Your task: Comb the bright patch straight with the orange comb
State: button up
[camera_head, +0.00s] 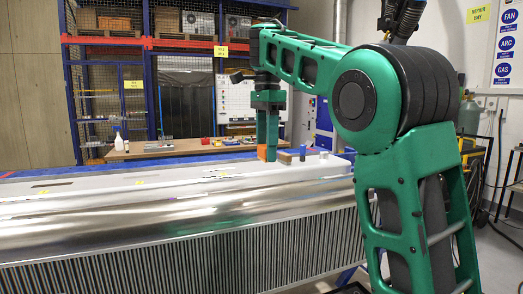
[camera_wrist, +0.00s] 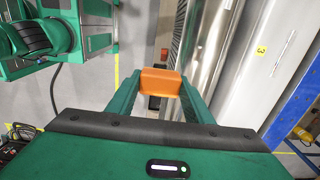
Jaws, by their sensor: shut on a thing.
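My gripper (camera_head: 268,153) is shut on the orange comb (camera_head: 262,153) and points down near the right end of the long metal unit. In the wrist view the orange comb (camera_wrist: 161,82) sits between the two green fingers of my gripper (camera_wrist: 160,85). The long unit has a shiny rounded cover (camera_head: 130,216) and a front face of thin upright fins (camera_head: 190,262). I cannot pick out a distinct bright patch on the fins. In the wrist view the fins (camera_wrist: 180,35) show as a narrow strip beside the comb.
A wooden bench (camera_head: 165,150) and blue racking stand behind. Grey floor shows in the wrist view.

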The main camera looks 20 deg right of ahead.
notch_tip(320, 180, down, 4)
jog(key=shift+d+r+n, duration=0.15)
jog(key=shift+r+n, duration=0.1)
jog(key=shift+n, duration=0.35)
jog(key=shift+s+f, duration=0.15)
jog(key=shift+f, duration=0.15)
notch_tip(320, 180, down, 50)
jog(key=d+n, duration=0.1)
jog(key=n, duration=1.6)
jog(key=shift+s+d+f, duration=0.2)
jog(key=shift+s+d, duration=0.2)
jog(key=shift+s, duration=0.05)
jog(key=shift+r, duration=0.1)
